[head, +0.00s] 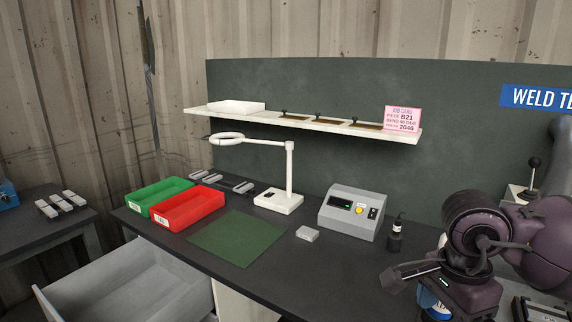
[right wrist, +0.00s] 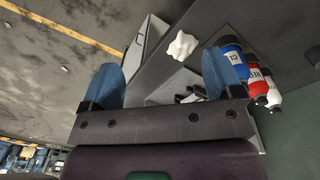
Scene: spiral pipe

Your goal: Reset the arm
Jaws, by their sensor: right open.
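My right arm, dark purple, stands at the right of the head view, over the right part of the dark workbench (head: 262,268). In the right wrist view my right gripper (right wrist: 164,76) is open, its two blue fingers wide apart with nothing between them touching either pad. Beyond the fingers lie a crumpled white piece (right wrist: 182,46) and a grey open drawer or box (right wrist: 147,42). My left gripper is not in view.
Bottles with a blue label (right wrist: 231,47) and a red label (right wrist: 258,82) stand close by the right finger. The bench holds a green bin (head: 158,193), red bin (head: 190,206), lamp (head: 288,180), grey control box (head: 352,212) and small dark bottle (head: 396,236). An open drawer (head: 125,285) juts out front left.

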